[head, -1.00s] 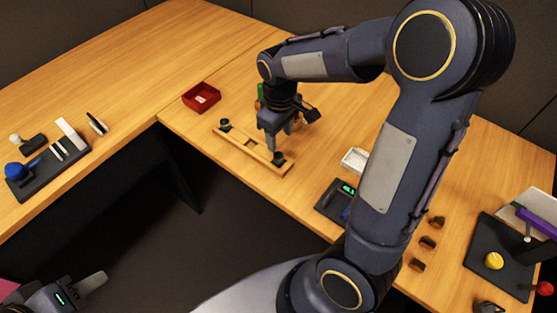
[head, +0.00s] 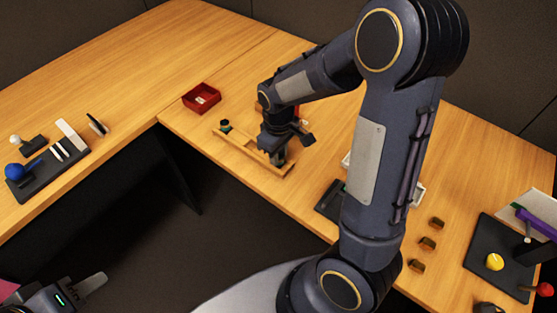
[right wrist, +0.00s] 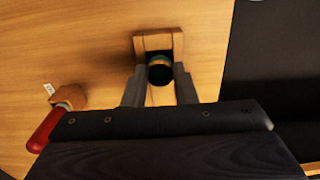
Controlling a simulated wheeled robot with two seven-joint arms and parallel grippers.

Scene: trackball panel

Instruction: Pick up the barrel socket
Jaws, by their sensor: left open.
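A narrow wooden rack (head: 235,143) lies on the desk, with a dark round piece with a green band (head: 225,126) at its far left end. A similar dark, green-banded round piece (right wrist: 160,74) is at the other end, by the rack's wooden end (right wrist: 158,42); I take it to be the barrel socket, but cannot be sure. My right gripper (head: 279,160) is over that end, pointing down. In the right wrist view its fingers (right wrist: 160,85) are apart, one on each side of this piece. My left gripper (head: 88,285) is open and empty at the lower left, far from the rack.
A red tray (head: 201,98) stands behind the rack. A red part and a small wooden block (right wrist: 69,97) lie beside the gripper in the wrist view. Several brown clips (head: 428,243) and a dark panel with a yellow ball (head: 495,262) are at right. A trackball panel (head: 48,172) is at left.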

